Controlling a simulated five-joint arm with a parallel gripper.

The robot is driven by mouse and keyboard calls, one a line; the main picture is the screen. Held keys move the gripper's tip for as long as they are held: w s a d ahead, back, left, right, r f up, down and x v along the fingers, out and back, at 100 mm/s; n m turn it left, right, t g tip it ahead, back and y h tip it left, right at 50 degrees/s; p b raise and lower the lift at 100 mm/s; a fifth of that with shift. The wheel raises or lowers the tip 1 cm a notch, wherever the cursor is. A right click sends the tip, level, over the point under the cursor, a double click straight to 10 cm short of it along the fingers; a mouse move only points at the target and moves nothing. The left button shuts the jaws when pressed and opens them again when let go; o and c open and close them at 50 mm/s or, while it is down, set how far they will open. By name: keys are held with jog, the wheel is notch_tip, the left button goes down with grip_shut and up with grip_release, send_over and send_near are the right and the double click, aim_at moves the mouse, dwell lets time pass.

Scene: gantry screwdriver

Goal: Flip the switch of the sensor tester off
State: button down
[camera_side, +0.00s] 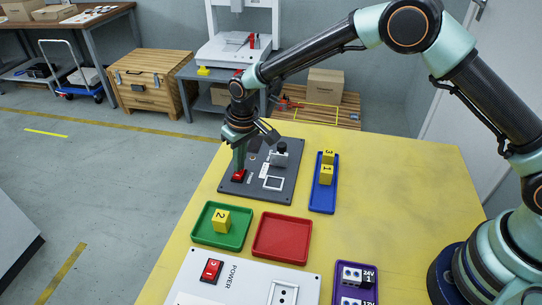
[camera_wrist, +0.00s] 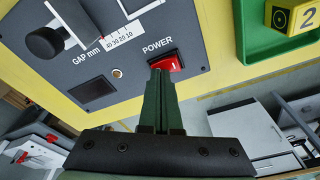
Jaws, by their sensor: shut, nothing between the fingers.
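The sensor tester appears to be the dark grey panel (camera_side: 285,186) on the yellow table, with a gap slider and scale. Its red power switch (camera_side: 239,176) is at the panel's near left corner. In the wrist view the switch (camera_wrist: 171,62) lies beside the POWER label. My gripper (camera_side: 239,169) is shut and empty, pointing down at the switch. In the wrist view its green fingertips (camera_wrist: 160,74) overlap the switch's edge and hide part of it. I cannot tell whether they touch it, or which way the switch is tipped.
A white panel (camera_side: 235,285) with another red POWER switch (camera_side: 211,271) lies in front. A green tray (camera_side: 205,232) holds a yellow block 2, next to an empty red tray (camera_side: 260,250). A blue tray (camera_side: 318,200) holds yellow blocks.

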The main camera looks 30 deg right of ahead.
notch_tip(320, 180, up, 7)
dwell(0.9)
jog(key=s+d+r+m+t, duration=0.1)
jog(key=s+d+r, duration=0.3)
jog(key=d+r, duration=0.25)
jog(key=s+d+r+t, duration=0.1)
jog(key=s+d+r, duration=0.2)
jog(key=d+r, duration=0.4)
jog(key=s+d+r+m+t, duration=0.1)
jog(key=s+d, duration=0.3)
jog(key=s, duration=0.3)
jog(key=s+d+r+m+t, duration=0.1)
jog(key=s+d, duration=0.3)
jog(key=s, duration=0.4)
jog(key=shift+d+h, duration=0.4)
